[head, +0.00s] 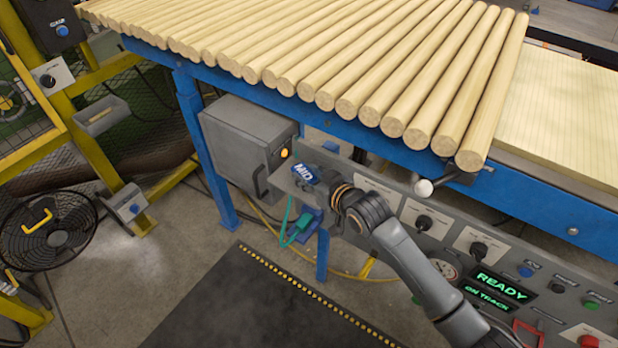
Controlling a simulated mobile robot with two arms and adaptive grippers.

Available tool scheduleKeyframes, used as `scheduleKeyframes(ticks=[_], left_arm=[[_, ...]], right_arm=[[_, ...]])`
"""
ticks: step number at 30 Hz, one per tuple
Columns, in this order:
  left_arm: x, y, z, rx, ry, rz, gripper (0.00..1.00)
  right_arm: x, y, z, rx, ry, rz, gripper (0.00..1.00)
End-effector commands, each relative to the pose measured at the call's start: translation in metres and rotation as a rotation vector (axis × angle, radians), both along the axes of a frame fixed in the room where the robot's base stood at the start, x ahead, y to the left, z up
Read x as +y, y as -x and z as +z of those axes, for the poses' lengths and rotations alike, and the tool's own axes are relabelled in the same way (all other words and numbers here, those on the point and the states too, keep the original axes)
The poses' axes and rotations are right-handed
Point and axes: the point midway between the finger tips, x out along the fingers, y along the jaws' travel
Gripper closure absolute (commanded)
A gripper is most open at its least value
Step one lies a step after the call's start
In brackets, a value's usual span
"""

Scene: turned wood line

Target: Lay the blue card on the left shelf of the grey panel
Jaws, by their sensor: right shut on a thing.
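The blue card (305,174), with white letters that look like "MID", is at the left end of the grey panel (395,200). My right gripper (326,186) comes in from the lower right and is shut on the card's right side. A flat grey ledge (284,182), which looks like the left shelf, shows just beside and under the card. I cannot tell whether the card touches it. The gripper hides part of the card and ledge. My left gripper is not in view.
Several pale wood rods (330,60) lie across the blue-framed line above the panel. A grey box (245,145) with a lit orange lamp stands left of the ledge. Knobs (478,249) and a green "READY" display (497,286) sit further right. A black fan (45,232) stands left.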

Motion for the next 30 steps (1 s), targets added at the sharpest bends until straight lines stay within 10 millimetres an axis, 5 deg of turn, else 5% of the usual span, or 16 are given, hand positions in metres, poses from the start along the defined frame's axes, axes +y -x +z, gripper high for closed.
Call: scheduleKeyframes(ticks=[14,15,18,30], left_arm=[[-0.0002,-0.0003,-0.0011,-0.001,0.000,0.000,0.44],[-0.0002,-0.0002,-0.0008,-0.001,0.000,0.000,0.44],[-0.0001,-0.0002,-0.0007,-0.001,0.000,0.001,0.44],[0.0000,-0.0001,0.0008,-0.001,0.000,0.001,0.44]], right_arm=[[0.0000,0.0002,-0.0125,-0.002,-0.001,0.000,0.81],[0.0001,0.0001,-0.0123,-0.002,-0.001,0.000,0.59],[0.0000,0.0002,-0.0120,-0.002,-0.001,0.000,0.41],[-0.0016,0.0022,-0.0074,-0.002,0.000,-0.001,0.41]])
